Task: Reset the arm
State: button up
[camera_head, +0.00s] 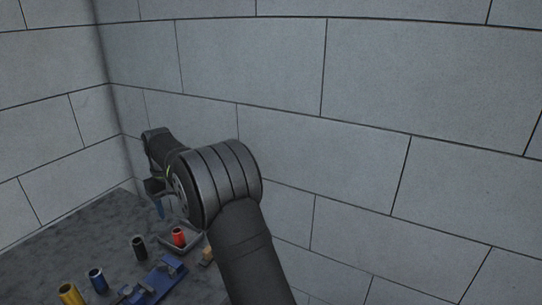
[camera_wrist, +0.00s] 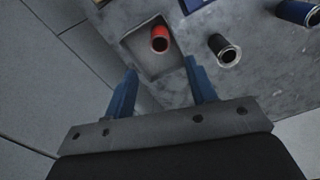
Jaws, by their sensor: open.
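My gripper (camera_wrist: 160,84) is open in the wrist view, its two blue fingers apart with nothing between them. In the head view my gripper is mostly hidden behind my dark arm; a blue fingertip (camera_head: 160,208) shows at the left, above the grey surface. A red cylinder (camera_wrist: 160,42) stands in a shallow grey tray (camera_wrist: 172,66) beyond the fingertips in the wrist view. The same red cylinder shows in the head view (camera_head: 179,236), below and right of the fingertip, apart from it.
A black cylinder (camera_head: 139,246), a blue cylinder (camera_head: 97,279) and a yellow cylinder (camera_head: 70,293) stand on the grey surface (camera_head: 60,240). A blue fixture (camera_head: 150,288) lies right of them. A grey block wall (camera_head: 370,100) rises behind my arm.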

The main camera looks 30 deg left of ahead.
aim_at(177, 230)
notch_tip(177, 230, down, 12)
jog(key=shift+r, duration=0.25)
notch_tip(177, 230, up, 3)
jog(key=shift+f, duration=0.15)
jog(key=shift+r, duration=0.75)
